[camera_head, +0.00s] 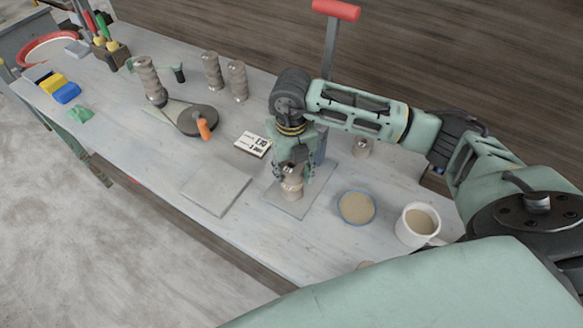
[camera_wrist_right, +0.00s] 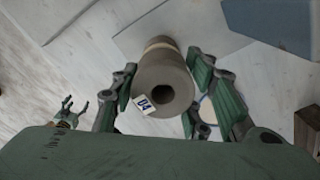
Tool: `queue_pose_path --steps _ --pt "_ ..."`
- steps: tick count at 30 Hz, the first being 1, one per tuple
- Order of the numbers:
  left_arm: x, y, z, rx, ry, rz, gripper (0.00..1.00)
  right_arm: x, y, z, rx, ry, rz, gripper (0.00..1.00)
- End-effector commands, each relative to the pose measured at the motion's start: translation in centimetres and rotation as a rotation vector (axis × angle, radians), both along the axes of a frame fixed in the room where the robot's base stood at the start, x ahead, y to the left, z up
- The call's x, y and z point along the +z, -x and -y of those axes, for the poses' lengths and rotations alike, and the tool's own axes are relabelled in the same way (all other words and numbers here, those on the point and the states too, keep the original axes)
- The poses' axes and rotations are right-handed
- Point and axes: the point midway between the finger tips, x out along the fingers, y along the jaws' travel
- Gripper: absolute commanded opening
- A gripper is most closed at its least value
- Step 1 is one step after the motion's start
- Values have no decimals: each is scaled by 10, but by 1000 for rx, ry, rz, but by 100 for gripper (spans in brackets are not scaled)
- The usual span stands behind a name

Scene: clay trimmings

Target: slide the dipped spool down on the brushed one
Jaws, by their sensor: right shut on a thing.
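My right gripper (camera_head: 292,176) is shut on a grey-brown clay spool (camera_head: 291,190) over a grey square plate (camera_head: 287,207). In the right wrist view the spool (camera_wrist_right: 168,78) stands between the fingers, its open bore facing the camera and a "U4" tag on its rim. A paler tan band (camera_wrist_right: 160,44) circles it farther down; I cannot tell whether this is a seam between two stacked spools. The fingers hide part of the spool in the head view. My left gripper (camera_wrist_right: 72,110) shows small at the left of the right wrist view, fingers apart and empty.
A blue-rimmed bowl (camera_head: 356,208) of tan stuff and a white mug (camera_head: 418,225) stand to the right. A bare grey slab (camera_head: 216,189) lies left. A red-handled press (camera_head: 336,11) rises behind. Other spools (camera_head: 211,71) stand farther back, near an orange-handled disc (camera_head: 197,120).

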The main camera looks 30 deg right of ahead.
Motion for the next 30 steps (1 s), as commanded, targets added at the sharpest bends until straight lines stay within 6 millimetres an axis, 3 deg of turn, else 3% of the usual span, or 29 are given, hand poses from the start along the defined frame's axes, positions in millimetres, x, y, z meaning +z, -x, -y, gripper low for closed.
queue_pose_path --steps 14,29,30 --pt "-14 0 0 -1 0 0 68 -15 0 0 0 0 1 8" --pt "-14 0 0 -1 0 0 68 -15 0 0 0 0 1 8" --pt "-14 0 0 -1 0 0 68 -15 0 0 0 0 1 44"
